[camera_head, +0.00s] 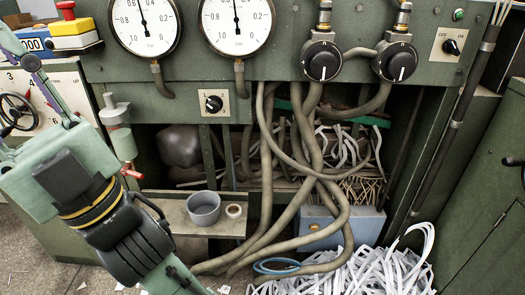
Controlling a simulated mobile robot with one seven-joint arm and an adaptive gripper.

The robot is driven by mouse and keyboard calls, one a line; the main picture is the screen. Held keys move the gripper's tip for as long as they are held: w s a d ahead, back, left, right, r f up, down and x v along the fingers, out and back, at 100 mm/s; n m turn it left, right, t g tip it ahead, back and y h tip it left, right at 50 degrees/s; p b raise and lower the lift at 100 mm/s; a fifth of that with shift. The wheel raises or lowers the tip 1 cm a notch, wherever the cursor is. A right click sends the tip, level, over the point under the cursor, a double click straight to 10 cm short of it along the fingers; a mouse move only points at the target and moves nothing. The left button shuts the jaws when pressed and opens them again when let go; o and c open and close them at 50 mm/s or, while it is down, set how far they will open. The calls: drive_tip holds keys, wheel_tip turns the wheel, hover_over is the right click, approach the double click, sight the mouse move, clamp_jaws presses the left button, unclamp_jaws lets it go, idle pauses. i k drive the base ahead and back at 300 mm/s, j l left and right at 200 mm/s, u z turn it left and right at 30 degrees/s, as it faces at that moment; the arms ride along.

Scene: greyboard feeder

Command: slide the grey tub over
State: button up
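The grey tub (204,209) is a small round open container standing upright on a low olive-green shelf (172,209) below the machine. A small tan ring like a tape roll (233,211) lies just to its right. My arm runs down the left side of the picture, and its dark lower joint passes left of the tub, apart from it in the picture. The arm leaves the picture at the bottom edge. My gripper cannot be made out in this view.
Thick hoses (268,170) hang right of the shelf and cross down to the floor. White paper strips (365,272) pile at the bottom right, by a blue ring (277,266).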

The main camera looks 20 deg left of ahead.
sight(203, 208)
drive_tip(key=j+u, duration=0.2)
drive_tip(key=u, duration=0.2)
drive_tip(key=i+j+u, duration=0.1)
drive_tip(key=u, duration=0.3)
drive_tip(key=j+u, duration=0.2)
drive_tip(key=u, duration=0.2)
drive_tip(key=i, duration=0.05)
